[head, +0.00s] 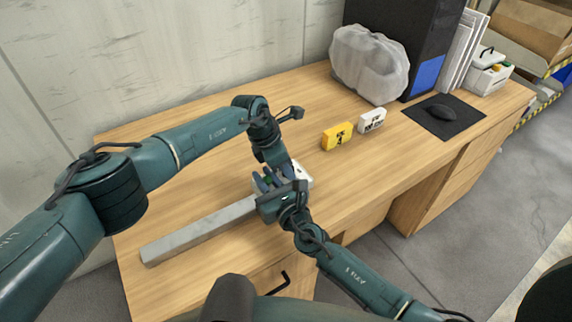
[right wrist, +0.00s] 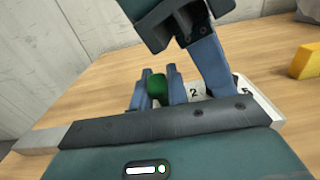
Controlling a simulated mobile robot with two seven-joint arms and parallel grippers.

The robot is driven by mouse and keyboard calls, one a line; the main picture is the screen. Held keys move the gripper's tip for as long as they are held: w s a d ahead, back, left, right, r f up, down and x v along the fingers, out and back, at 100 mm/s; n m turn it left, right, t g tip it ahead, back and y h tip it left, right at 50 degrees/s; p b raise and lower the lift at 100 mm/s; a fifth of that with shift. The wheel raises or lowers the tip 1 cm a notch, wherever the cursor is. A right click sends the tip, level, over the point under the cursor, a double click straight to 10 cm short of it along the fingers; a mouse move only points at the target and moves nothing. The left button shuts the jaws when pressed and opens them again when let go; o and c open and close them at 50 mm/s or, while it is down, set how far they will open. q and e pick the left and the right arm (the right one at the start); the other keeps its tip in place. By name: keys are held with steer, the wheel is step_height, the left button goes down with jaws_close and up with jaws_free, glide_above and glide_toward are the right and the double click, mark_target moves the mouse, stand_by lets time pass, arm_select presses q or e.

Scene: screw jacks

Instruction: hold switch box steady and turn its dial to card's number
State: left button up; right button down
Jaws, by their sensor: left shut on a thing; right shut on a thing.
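The white switch box (head: 302,176) lies on the desk, mostly hidden by my grippers in the head view. In the right wrist view the box (right wrist: 262,100) shows a printed 2 near its green dial (right wrist: 157,86). My right gripper (right wrist: 158,92) is shut on the dial, one blue finger on each side. My left gripper (head: 272,172) reaches down from above and is shut on the box; its exact contact is partly hidden. A yellow card block (head: 337,136) stands to the right with dark marks too small to read surely.
A grey bar (head: 200,230) lies left of the box. A white block (head: 372,122), a bagged object (head: 370,62) and a mouse on a black pad (head: 444,116) are farther right. The desk's back left is clear.

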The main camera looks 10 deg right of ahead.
arm_select(q)
steer(key=shift+w+m+g, duration=0.15)
steer(key=shift+m+g, duration=0.25)
steer(key=shift+m, duration=0.6)
steer(key=o, duration=0.7)
steer(key=shift+r, duration=0.1)
steer(key=v, duration=1.2)
